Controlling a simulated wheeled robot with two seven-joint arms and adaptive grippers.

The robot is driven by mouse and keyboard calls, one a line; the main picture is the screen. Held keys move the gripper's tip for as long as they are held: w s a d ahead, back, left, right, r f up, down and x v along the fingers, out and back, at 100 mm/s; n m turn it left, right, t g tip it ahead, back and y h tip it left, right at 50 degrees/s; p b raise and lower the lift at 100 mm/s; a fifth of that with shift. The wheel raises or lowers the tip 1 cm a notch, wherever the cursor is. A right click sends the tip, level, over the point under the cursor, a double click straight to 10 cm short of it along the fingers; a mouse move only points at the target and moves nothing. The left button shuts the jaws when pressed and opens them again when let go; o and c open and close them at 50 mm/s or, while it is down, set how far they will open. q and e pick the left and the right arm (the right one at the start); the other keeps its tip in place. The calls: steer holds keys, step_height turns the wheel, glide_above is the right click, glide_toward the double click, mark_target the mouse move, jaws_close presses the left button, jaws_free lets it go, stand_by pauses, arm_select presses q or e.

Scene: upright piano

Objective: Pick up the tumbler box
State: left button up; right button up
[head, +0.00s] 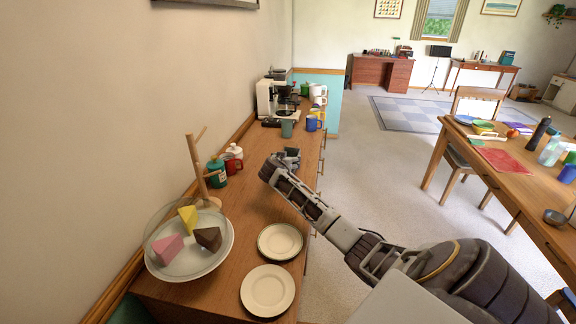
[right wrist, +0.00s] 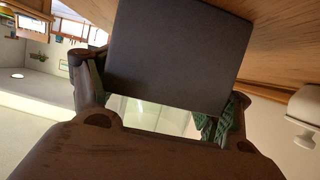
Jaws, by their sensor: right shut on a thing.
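The tumbler box (right wrist: 172,60) shows in the right wrist view as a dark grey, flat-faced block filling the space between the fingers. In the head view only a small dark grey part of it (head: 292,152) shows past my gripper, above the wooden sideboard. My right gripper (head: 281,162) is shut on the box, with one finger at each side of it in the right wrist view (right wrist: 160,100). I cannot tell whether the box touches the sideboard top. My left gripper is not in view.
The sideboard (head: 200,292) carries a cake plate (head: 190,264) with wedges, two small plates (head: 280,241), a wooden mug stand (head: 197,170), mugs (head: 236,152) and a coffee maker (head: 282,98). A table (head: 498,178) with several items stands at right. Carpet lies open between.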

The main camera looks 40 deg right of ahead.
steer(key=shift+d+r, duration=0.1)
steer(key=shift+r, duration=4.85)
steer(key=shift+c, duration=0.2)
